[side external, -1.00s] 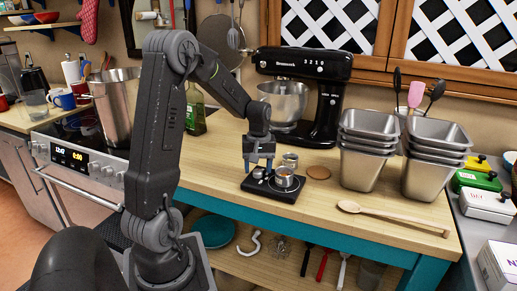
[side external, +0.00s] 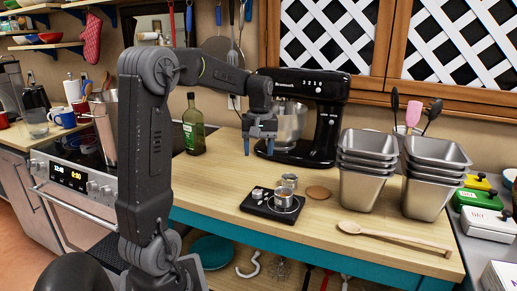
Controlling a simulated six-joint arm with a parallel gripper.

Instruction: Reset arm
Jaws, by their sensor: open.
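My gripper (side external: 258,148) is open and empty, pointing down in the air above the wooden counter, in front of the black stand mixer (side external: 312,110). Below it and a little to the right, a small black device (side external: 262,208) lies on the counter. A small metal cup (side external: 284,197) stands on the device, and a second metal cup (side external: 289,181) stands just behind it. My gripper is apart from all of them.
Stacked metal pans (side external: 366,185) stand on the right, with a wooden spoon (side external: 385,236) in front. A round brown coaster (side external: 318,192) lies beside the cups. A green bottle (side external: 194,125) and a stove (side external: 75,175) are on the left. The front left counter is clear.

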